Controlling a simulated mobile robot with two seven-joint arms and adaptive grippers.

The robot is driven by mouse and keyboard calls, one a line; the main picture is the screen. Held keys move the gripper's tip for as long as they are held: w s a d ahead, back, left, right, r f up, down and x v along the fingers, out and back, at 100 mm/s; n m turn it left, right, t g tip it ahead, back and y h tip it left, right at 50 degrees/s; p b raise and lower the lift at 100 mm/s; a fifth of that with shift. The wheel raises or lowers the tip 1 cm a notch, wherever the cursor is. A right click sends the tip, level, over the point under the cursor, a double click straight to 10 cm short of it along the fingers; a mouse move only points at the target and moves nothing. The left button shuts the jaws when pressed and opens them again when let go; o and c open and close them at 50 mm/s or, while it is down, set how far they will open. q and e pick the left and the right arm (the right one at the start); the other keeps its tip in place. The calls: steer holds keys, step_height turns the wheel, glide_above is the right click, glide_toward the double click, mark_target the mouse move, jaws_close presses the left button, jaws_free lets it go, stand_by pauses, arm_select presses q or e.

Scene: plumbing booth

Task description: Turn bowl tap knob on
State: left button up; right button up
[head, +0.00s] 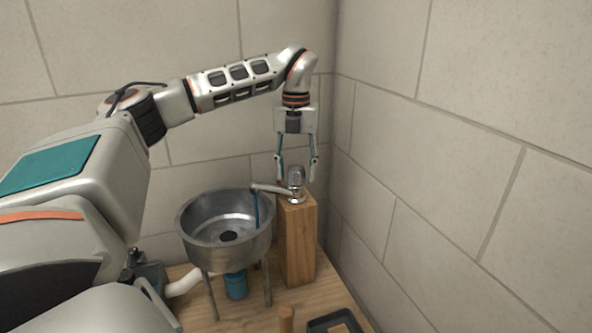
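The metal tap stands on a wooden post (298,245), with its rounded knob (296,174) on top. Its spout (268,188) reaches left over the rim of the metal bowl (226,252). A thin blue streak (257,210) runs down from the spout's end into the bowl, looking like water. My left gripper (297,172) points down from above, with one finger on each side of the knob. The fingers are spread, and a gap seems to show between each finger and the knob. My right gripper is not in view.
The bowl stands on thin legs on a wooden surface (255,318), with a blue container (236,286) beneath it. A wooden peg (286,318) and a dark tray (338,322) are at the front. Tiled walls meet close behind and right of the post.

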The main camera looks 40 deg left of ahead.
mark_target(296, 169)
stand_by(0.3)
arm_select(q)
step_height(296, 169, up, 12)
stand_by(0.5)
steer(key=shift+f, duration=0.1)
stand_by(0.5)
